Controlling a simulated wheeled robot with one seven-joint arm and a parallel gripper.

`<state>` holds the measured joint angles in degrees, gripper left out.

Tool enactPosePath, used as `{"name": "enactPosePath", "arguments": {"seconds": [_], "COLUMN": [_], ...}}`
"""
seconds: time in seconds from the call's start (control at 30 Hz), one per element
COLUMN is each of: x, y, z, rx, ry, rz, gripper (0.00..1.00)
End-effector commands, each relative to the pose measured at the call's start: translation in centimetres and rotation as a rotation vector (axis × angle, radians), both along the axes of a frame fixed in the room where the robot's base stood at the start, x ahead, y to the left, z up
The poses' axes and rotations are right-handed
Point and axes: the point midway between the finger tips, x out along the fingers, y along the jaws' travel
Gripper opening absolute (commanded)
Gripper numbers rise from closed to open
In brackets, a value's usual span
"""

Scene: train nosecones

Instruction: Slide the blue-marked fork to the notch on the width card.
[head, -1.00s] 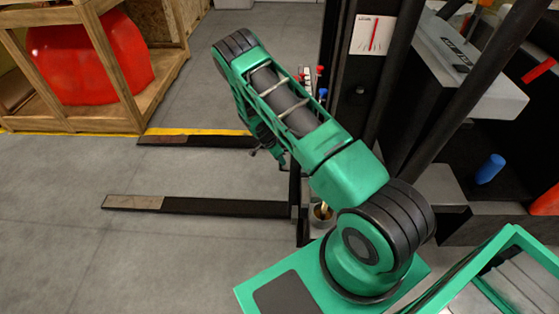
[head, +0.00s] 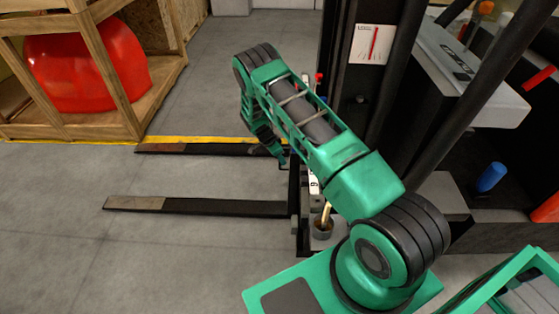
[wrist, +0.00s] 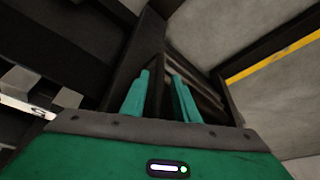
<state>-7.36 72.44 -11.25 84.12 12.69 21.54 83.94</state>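Two dark forks reach left from the lift mast in the head view: a far fork (head: 205,149) and a near fork (head: 215,207). I see no blue mark on either, so I cannot tell which is blue-marked. A white strip with a digit (head: 314,184), possibly the width card, is mostly hidden behind my arm at the mast. A white strip also shows at the left of the wrist view (wrist: 22,107); its notch cannot be made out. My gripper (wrist: 161,76) has its two teal fingers apart, pointing at dark bars by the carriage. Nothing is clearly held.
A white card with a red line (head: 371,44) is fixed on the mast. A wooden crate (head: 160,100) with a red dome (head: 88,70) stands at the left behind a yellow floor line. A blue cylinder (head: 491,176) is at the right. The floor between the forks is clear.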

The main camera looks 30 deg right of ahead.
Motion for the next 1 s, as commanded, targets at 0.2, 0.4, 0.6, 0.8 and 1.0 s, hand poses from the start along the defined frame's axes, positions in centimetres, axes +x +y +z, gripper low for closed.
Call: {"name": "enactPosePath", "arguments": {"seconds": [0.2,0.4,0.6,0.8,1.0], "x": [-0.1,-0.1,-0.1,-0.3,-0.4], "y": [0.0,0.3,1.5,2.9,3.9], "z": [-0.1,0.5,3.5,6.9,9.2], "rx": [0.0,0.0,0.001,0.001,0.0], "ry": [0.002,0.002,0.0,0.001,0.002], "rz": [-0.001,-0.001,0.0,0.0,0.0], "gripper": [0.31,0.31,0.31,0.31,0.31]}}
